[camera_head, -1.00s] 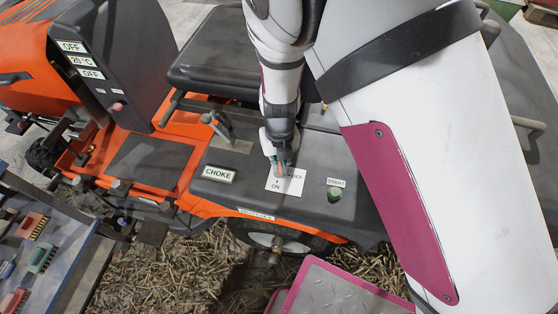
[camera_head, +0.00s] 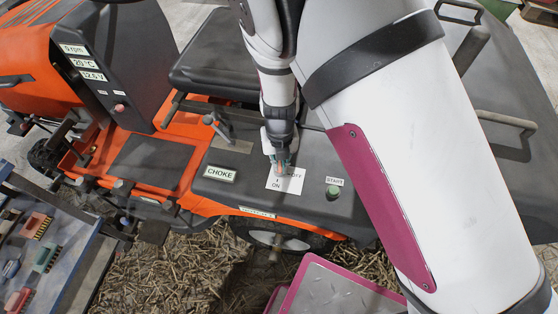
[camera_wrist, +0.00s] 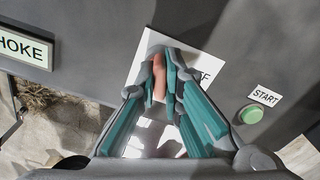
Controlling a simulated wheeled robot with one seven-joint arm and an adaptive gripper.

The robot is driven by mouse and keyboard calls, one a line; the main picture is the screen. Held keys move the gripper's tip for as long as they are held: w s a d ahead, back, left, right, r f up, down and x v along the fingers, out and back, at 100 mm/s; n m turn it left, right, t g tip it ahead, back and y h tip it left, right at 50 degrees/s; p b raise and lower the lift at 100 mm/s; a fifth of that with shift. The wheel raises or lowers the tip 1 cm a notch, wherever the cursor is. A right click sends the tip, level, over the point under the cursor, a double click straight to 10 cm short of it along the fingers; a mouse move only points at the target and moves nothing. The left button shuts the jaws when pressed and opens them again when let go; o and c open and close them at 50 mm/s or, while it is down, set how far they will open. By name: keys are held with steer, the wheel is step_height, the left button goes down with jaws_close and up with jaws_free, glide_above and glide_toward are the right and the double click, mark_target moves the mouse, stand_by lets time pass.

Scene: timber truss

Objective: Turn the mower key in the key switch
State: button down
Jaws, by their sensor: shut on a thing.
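My gripper (camera_head: 280,168) is on the white ON/OFF plate (camera_head: 291,185) of the mower's dark side panel. In the wrist view its teal-padded fingers (camera_wrist: 165,66) are shut on the mower key, whose orange-pink grip (camera_wrist: 159,79) shows between them. The key switch under the key is hidden by the fingers. The plate also shows in the wrist view (camera_wrist: 147,46), partly covered. The mower's upright display panel (camera_head: 105,60) reads 0 rpm, 20 °C and 12.5 V.
A green START button (camera_head: 333,191) is right of the plate and a CHOKE label (camera_head: 219,174) is left. A lever (camera_head: 216,127) stands behind the label. The black seat (camera_head: 215,70) is close behind my arm.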

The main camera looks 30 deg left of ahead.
mark_target(279, 162)
steer(key=shift+s+d+m+p, duration=0.15)
steer(key=shift+m+p, duration=0.55)
steer(key=shift+p, duration=0.1)
steer(key=c, duration=1.3)
jaws_free()
steer(key=shift+r+p, duration=2.75)
steer(key=shift+r, duration=0.25)
